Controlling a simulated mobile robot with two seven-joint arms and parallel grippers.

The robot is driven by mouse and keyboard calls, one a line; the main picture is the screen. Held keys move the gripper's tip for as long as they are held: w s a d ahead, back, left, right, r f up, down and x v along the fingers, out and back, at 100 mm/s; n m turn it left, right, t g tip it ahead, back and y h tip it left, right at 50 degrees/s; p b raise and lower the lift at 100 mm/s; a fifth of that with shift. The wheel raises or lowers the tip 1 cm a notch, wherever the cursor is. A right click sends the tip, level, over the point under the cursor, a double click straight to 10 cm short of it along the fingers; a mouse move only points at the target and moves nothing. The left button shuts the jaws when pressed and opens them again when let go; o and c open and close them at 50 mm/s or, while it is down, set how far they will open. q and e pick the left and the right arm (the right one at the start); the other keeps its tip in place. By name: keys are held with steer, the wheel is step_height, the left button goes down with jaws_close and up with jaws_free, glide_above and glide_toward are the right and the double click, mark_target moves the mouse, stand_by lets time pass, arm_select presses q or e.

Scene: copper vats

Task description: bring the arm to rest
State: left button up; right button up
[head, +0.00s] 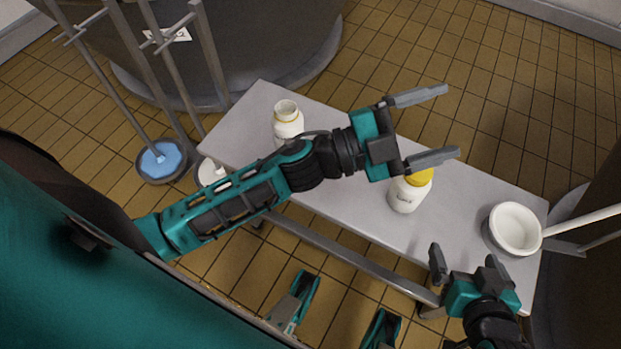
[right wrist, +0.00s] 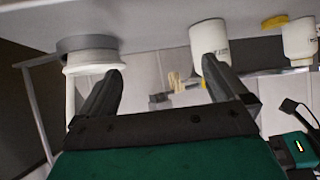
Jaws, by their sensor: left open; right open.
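My left gripper (head: 452,120) is open and empty, its arm stretched across the bench from the left. Its fingers point right, and the lower finger overlaps the top of a white jar with a yellow cap (head: 406,197); I cannot tell if they touch. My right gripper (head: 462,252) is open and empty at the bench's front edge, left of a white ladle-like bowl with a long handle (head: 516,228). In the right wrist view its two fingers (right wrist: 162,68) stand apart with nothing between them.
A grey bench (head: 345,203) bears the jars and bowl. An uncapped white jar (head: 288,122) stands behind my left forearm. A large dark vat (head: 225,45) is at the back left, with upright poles and a pan of blue liquid (head: 161,160). Tiled floor lies beyond the bench.

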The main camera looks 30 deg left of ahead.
arm_select(q)
steer(key=s+a+f+n+g+y, duration=0.1)
steer(key=s+a+f+n+y, duration=0.3)
steer(key=a+f+n+y, duration=0.4)
steer(key=s+a+f+n+g+y, duration=0.1)
steer(key=s+a+f+n+y, duration=0.35)
steer(key=a+f+n, duration=0.4)
steer(key=r+p, duration=0.1)
steer(key=p, duration=0.3)
steer(key=r+y+p, duration=0.1)
steer(key=r+p, duration=0.1)
steer(key=p, duration=0.2)
steer(key=s+a+r+n+y+p, duration=0.1)
steer(key=r+p, duration=0.1)
steer(key=p, duration=0.2)
steer(key=shift+r, duration=0.2)
arm_select(e)
step_height(320, 180, up, 8)
steer(key=s+d, duration=0.1)
steer(key=d, duration=0.1)
steer(key=shift+s+d+h, duration=0.25)
steer(key=shift+d+h, duration=0.15)
